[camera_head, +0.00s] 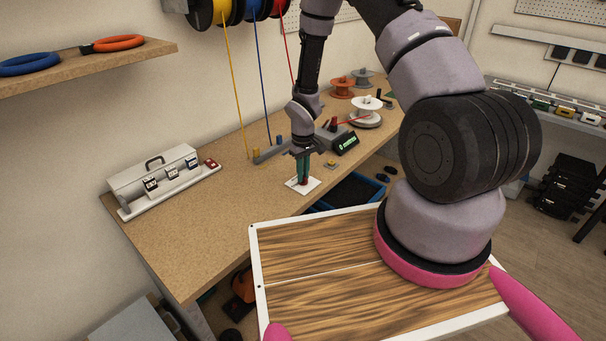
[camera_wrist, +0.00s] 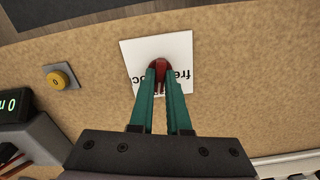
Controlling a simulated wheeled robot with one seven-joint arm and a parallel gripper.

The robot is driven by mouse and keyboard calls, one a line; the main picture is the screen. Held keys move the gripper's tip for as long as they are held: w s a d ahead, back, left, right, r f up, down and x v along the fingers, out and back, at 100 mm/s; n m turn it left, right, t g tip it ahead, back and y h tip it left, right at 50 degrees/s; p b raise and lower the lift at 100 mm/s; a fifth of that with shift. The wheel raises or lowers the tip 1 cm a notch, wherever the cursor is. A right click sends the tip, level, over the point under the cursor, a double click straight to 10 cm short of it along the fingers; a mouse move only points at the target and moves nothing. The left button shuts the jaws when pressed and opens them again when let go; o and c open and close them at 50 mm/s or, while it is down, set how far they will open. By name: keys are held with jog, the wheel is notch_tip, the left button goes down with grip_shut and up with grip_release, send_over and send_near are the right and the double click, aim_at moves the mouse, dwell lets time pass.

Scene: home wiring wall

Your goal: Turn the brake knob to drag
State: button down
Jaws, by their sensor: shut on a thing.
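The brake knob (camera_wrist: 159,66) is a small red knob on a square white plate (camera_wrist: 135,50) on the workbench. In the wrist view the plate carries black lettering, partly hidden by my fingers; "fre" shows on one side of the knob and part of a second word near it. My gripper (camera_wrist: 160,74) points down at the plate, with its green fingers shut on the red knob. In the head view my gripper (camera_head: 303,180) stands over the white plate (camera_head: 313,184), and the knob is mostly hidden between the fingers.
A yellow button (camera_wrist: 58,79) and a device with a green display (camera_head: 346,143) stand close by. A white spool (camera_head: 367,108) sits behind. A grey case (camera_head: 160,178) stands at the left, and a blue bin (camera_head: 372,190) lies past the bench edge.

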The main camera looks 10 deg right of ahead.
jog(key=shift+n, duration=1.1)
jog(key=c, duration=0.9)
grip_release()
jog(key=shift+r, duration=0.1)
notch_tip(320, 180, up, 11)
jog(key=shift+f, duration=0.15)
